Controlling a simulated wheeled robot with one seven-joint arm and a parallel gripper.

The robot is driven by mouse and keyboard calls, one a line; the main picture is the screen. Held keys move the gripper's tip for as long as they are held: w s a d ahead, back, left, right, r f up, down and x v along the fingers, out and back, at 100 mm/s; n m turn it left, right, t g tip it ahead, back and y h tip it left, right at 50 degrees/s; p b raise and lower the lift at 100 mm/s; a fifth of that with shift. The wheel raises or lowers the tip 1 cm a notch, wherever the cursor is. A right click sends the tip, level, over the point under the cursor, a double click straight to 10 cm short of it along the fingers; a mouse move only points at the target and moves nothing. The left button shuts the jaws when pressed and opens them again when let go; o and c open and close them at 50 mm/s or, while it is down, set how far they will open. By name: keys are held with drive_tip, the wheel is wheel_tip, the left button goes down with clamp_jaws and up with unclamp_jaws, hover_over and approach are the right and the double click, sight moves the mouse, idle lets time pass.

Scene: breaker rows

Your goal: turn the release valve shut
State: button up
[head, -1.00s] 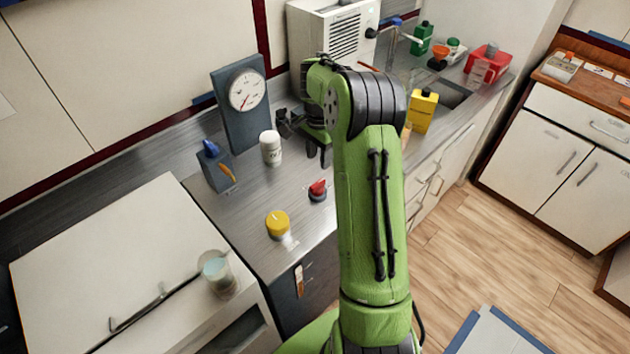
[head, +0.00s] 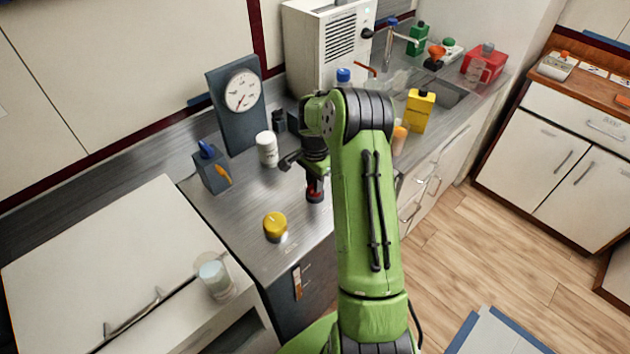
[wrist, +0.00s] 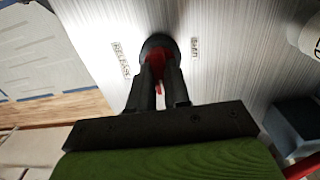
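The release valve (head: 314,196) is a small red handle on a round dark base, set in the steel counter near its front edge. In the wrist view the red handle (wrist: 156,62) shows between my gripper's two dark fingers (wrist: 162,82). A label reading "RELEASE" (wrist: 122,58) lies left of the base, and a second small label (wrist: 194,47) lies right of it. In the head view my gripper (head: 314,178) points down over the valve. The fingers are apart, one on each side of the handle; I cannot tell whether both press on it. They hide part of the handle.
A yellow knob (head: 275,227) sits to the left on the counter. A white bottle (head: 267,149), a blue-knobbed grey box (head: 211,168) and a dial gauge (head: 241,92) stand behind and left. A yellow container (head: 420,110) stands to the right.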

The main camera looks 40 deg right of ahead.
clamp_jaws()
drive_tip(key=n, duration=0.3)
drive_tip(key=shift+n, duration=0.3)
drive_tip(key=n, duration=0.5)
drive_tip(key=shift+n, duration=0.3)
drive_tip(key=n, duration=0.4)
drive_tip(key=shift+b, duration=0.35)
drive_tip(key=shift+w+r+n, duration=0.1)
drive_tip(key=shift+n, duration=2.3)
drive_tip(key=o, duration=0.7)
unclamp_jaws()
